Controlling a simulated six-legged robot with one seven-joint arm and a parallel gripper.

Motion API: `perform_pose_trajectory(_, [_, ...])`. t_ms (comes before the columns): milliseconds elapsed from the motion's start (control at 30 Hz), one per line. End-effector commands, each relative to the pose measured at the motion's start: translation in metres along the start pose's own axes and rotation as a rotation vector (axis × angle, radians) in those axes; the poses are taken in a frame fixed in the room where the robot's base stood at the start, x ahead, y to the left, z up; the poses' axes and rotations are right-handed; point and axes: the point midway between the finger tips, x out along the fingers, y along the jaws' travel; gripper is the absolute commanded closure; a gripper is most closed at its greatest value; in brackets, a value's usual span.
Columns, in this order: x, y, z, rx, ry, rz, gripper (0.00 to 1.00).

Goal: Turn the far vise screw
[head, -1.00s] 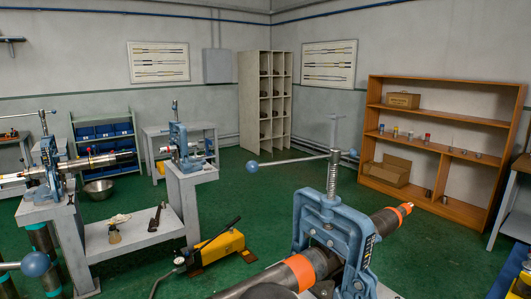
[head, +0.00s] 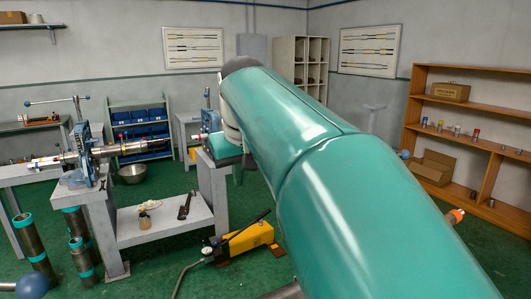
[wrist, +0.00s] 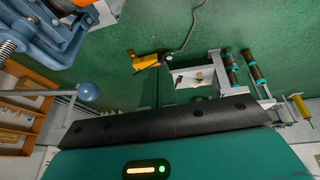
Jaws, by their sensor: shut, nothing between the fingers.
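The farthest vise in the head view is small and blue, on a grey stand (head: 213,185); its upright screw (head: 207,97) shows just left of my teal arm, which covers part of it. Another blue vise (head: 85,150) at left grips a steel pipe, with its screw and ball-ended bar above. The near blue vise is hidden behind my arm in the head view, but its body (wrist: 60,30) fills the upper left of the wrist view, near a blue ball (wrist: 88,91). My gripper's fingers show in neither view; the wrist view shows only teal housing and a black edge.
A yellow pump (head: 245,240) with a hose lies on the floor before the grey stand. Several dark pipes (head: 38,245) stand at lower left. A wooden shelf (head: 465,66) stands at right.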

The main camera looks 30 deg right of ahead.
Motion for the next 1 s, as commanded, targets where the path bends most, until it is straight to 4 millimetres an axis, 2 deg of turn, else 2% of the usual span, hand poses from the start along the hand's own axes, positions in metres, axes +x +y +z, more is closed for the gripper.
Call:
perform_pose_trajectory(33, [-0.003,0.013,-0.011,0.013,-0.007,0.004,1.0])
perform_pose_trajectory(200, [-0.015,0.056,-0.04,0.046,-0.029,0.012,1.0])
perform_pose_trajectory(500, [-0.025,0.144,-0.072,0.111,-0.06,0.008,1.0])
perform_pose_trajectory(633, [-0.026,0.186,-0.077,0.144,-0.07,0.002,1.0])
perform_pose_trajectory(800, [-0.028,0.235,-0.072,0.184,-0.078,-0.007,1.0])
perform_pose_trajectory(900, [-0.028,0.253,-0.069,0.198,-0.079,-0.011,1.0])
perform_pose_trajectory(1000, [-0.028,0.261,-0.067,0.205,-0.08,-0.014,1.0])
